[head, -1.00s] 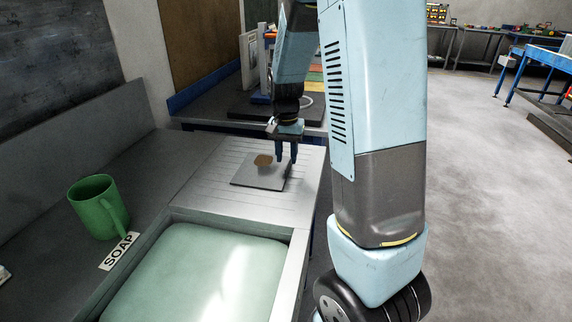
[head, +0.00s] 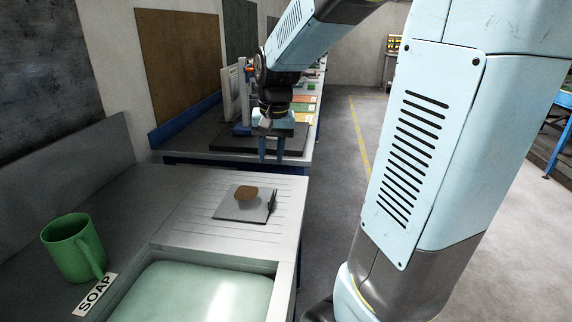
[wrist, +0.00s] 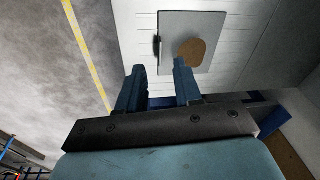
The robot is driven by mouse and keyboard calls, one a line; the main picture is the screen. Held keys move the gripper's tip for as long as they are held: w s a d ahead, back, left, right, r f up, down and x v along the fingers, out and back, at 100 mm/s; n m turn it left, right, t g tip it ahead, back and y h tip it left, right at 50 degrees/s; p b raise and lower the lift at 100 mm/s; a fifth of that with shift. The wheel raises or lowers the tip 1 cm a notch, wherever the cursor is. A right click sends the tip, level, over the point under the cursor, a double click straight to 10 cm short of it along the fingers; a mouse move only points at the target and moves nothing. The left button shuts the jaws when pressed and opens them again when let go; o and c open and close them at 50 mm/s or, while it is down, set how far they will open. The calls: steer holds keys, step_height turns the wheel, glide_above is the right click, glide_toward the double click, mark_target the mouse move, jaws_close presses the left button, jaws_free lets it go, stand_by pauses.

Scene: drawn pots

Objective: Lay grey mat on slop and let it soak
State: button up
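The grey mat (head: 235,212) lies flat on the ribbed pale draining board, with a small dark upright tab (head: 271,201) at its right edge. A brown patch (head: 247,194) shows on the mat's upper face, near its far side. The mat (wrist: 172,25), tab (wrist: 156,46) and patch (wrist: 192,53) also show in the wrist view.
A sink (head: 200,295) with a pale green basin is in front of the draining board. A bench with a dark board (head: 240,139) stands behind. Grey floor is open to the right.

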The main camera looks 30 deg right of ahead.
steer(key=s+a+r+n+t, duration=0.2)
steer(key=s, duration=0.6)
steer(key=s+a+r+n+t, duration=0.1)
steer(key=s+r+n+t, duration=0.1)
steer(key=s, duration=0.6)
steer(key=shift+s+a+r+n, duration=0.15)
steer(key=shift+a+r+n, duration=0.25)
steer(key=shift+r+n, duration=0.15)
